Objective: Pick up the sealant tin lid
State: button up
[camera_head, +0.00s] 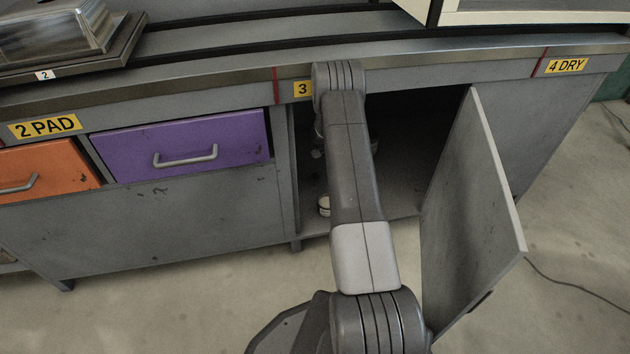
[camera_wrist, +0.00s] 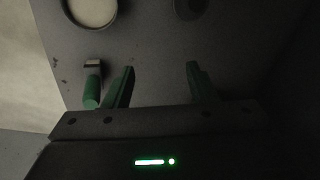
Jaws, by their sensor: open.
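A pale round top with a dark rim (camera_wrist: 93,10), which looks like a tin or its lid, is cut off by the upper edge of the wrist view. A small pale round tin (camera_head: 324,206) shows on the cabinet floor in the head view, partly behind my arm. I cannot tell whether the lid is separate. My gripper (camera_wrist: 162,72) is open, with green fingers apart and nothing visible between them. It is below and right of the pale round top in the wrist picture, apart from it. In the head view my arm hides most of the gripper.
A dark round object (camera_wrist: 190,8) is at the top of the wrist view. A small green-handled item (camera_wrist: 92,85) lies just left of the left finger. The cabinet door (camera_head: 470,215) stands open on the right. Purple (camera_head: 185,140) and orange (camera_head: 40,172) drawers are shut.

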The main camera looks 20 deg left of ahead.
jog(key=a+m, duration=0.1)
jog(key=m, duration=0.3)
jog(key=m+y+b, duration=0.2)
jog(key=m, duration=1.1)
send_near(315, 175)
jog(key=b+x, duration=0.5)
jog(key=x, duration=0.3)
jog(key=shift+w+a+f, duration=0.1)
jog(key=shift+f, duration=0.25)
jog(key=shift+c, duration=0.2)
jog(key=c, duration=1)
